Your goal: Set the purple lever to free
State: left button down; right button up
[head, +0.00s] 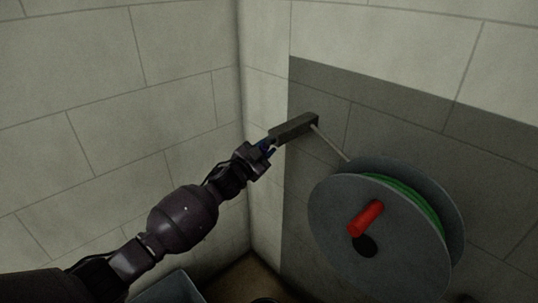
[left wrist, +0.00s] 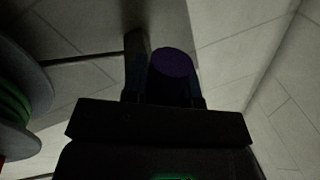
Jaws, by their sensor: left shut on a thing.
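The purple lever shows in the left wrist view as a round purple end (left wrist: 173,64) between the fingers of my left gripper. In the head view, my left gripper (head: 267,147) reaches from the lower left to a dark bar-shaped block (head: 294,127) on the wall. It is shut on the lever there, and its fingers hide most of it. I cannot read any free or locked mark. A thin pale rod (head: 330,142) runs from the block toward a grey reel (head: 335,225) with green line (head: 405,192) wound on it. My right gripper is not in view.
A red handle (head: 366,218) sticks out from the reel's front, just right of and below the gripper. A wall corner stands close to the left of the block. A grey-blue bin edge (head: 168,289) shows at the bottom. The left wall is bare.

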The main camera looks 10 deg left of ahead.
pick_arm(q)
jog(key=m, duration=0.1)
jog(key=a+r+m, duration=0.1)
jog(key=m, duration=0.1)
jog(key=shift+w+h, duration=0.35)
jog(key=shift+h, duration=0.05)
jog(key=shift+w+a+r+m+g+h+b, duration=0.15)
jog(key=shift+a+r+m+h, duration=0.4)
jog(key=shift+m, duration=1.05)
jog(key=shift+w+d+r+m+g+h+b, duration=0.2)
jog(key=shift+r+m, duration=0.6)
jog(key=shift+m, duration=0.8)
jog(key=shift+w+a+r+m+t+h, duration=0.1)
jog(key=shift+a+r+m+h, duration=0.45)
jog(key=shift+m, duration=1.05)
jog(key=shift+d+r, duration=0.2)
jog(key=c, duration=0.9)
grip_release()
jog(key=p+v, duration=0.1)
jog(key=v, duration=1)
jog(key=shift+r, duration=0.15)
